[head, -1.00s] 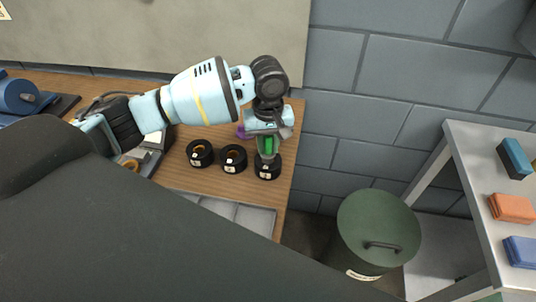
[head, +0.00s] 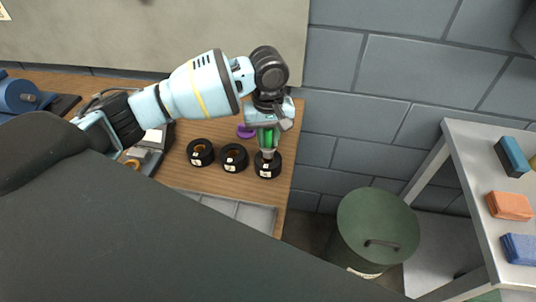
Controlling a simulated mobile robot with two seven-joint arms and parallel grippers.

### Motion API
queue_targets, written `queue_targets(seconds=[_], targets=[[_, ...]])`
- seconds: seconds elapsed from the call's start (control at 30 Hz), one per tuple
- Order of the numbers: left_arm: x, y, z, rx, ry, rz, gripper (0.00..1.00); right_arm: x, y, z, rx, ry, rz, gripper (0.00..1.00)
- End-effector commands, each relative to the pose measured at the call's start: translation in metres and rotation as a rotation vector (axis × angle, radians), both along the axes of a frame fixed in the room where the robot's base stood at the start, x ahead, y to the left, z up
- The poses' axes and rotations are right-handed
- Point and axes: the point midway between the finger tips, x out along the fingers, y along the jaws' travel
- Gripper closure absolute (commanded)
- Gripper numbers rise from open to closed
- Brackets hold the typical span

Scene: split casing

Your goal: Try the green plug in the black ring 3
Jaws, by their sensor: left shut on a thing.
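My left gripper (head: 267,146) points down over the right end of the wooden bench and is shut on the green plug (head: 267,137). The plug is upright, directly above the rightmost black ring (head: 269,171). A grey tip below the green part reaches the ring's opening; I cannot tell whether any of it is inside. Two more black rings, the middle one (head: 234,165) and the left one (head: 200,159), lie in a row, with orange-brown showing in their openings. Each ring has a small white label, too small to read surely. My right gripper is not in view.
A purple round piece (head: 245,131) lies behind the rings. A grey sectioned tray (head: 240,212) is at the bench's front. A green lidded bin (head: 378,228) stands to the right, beyond a gap. A grey table (head: 480,210) holds coloured blocks.

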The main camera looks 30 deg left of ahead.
Motion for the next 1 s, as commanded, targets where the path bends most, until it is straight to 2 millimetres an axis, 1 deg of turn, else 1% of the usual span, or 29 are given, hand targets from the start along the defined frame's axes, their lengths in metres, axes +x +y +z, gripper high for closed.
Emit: queue_targets(seconds=[0.17, 0.7, 1.0], targets=[[0.001, 0.0, 0.006, -0.001, -0.003, 0.0, 1.0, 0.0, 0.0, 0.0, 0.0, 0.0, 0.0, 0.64], [0.0, 0.0, 0.04, 0.0, -0.003, 0.0, 1.0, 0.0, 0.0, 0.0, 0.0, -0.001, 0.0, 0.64], [0.0, 0.0, 0.041, 0.0, -0.001, -0.004, 1.0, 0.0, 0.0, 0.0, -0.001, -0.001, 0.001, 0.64]])
